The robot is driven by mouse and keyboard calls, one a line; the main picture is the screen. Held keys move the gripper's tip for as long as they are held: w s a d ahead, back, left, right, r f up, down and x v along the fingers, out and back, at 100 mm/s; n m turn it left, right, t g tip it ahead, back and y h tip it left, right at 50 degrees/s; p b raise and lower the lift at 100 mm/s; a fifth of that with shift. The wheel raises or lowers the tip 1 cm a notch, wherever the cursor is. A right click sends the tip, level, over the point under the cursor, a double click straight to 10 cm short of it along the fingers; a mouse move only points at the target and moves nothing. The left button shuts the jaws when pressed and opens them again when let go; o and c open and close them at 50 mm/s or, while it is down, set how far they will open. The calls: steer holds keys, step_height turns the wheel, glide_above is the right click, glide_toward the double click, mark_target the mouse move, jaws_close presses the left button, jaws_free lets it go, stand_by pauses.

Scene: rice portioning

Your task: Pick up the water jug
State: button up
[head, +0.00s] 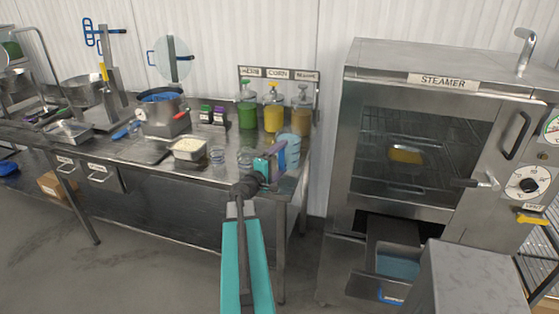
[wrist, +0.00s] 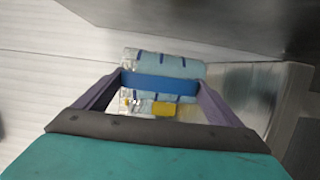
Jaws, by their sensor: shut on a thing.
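The water jug (head: 293,150) is a clear, light-blue vessel at the right end of the steel table. In the wrist view the jug (wrist: 165,62) shows dark blue level marks, a blue handle (wrist: 160,84) and a small yellow patch below it. My gripper (head: 279,153) reaches the jug from the front. In the wrist view its two purple fingers stand at either end of the blue handle, and my gripper (wrist: 160,88) is shut on the jug. The jug's base is partly hidden behind my gripper, so I cannot tell whether it touches the table.
Green, yellow and brown pump bottles (head: 273,112) stand behind the jug. Clear cups (head: 217,155) and a rice tray (head: 190,149) are to its left. The large steamer (head: 430,75) stands to the right, across a narrow gap, with an open drawer (head: 398,262) below.

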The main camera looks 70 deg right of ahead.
steer(key=s+a+r+p, duration=0.1)
steer(key=s+a, duration=0.3)
steer(key=a, duration=0.2)
stand_by(0.6)
steer(key=shift+s+a+r+p, duration=0.15)
steer(key=shift+s+a+p, duration=0.55)
steer(key=shift+p, duration=3.15)
steer(key=shift+a+p, duration=0.3)
steer(key=shift+p, duration=0.2)
steer(key=shift+w, duration=0.15)
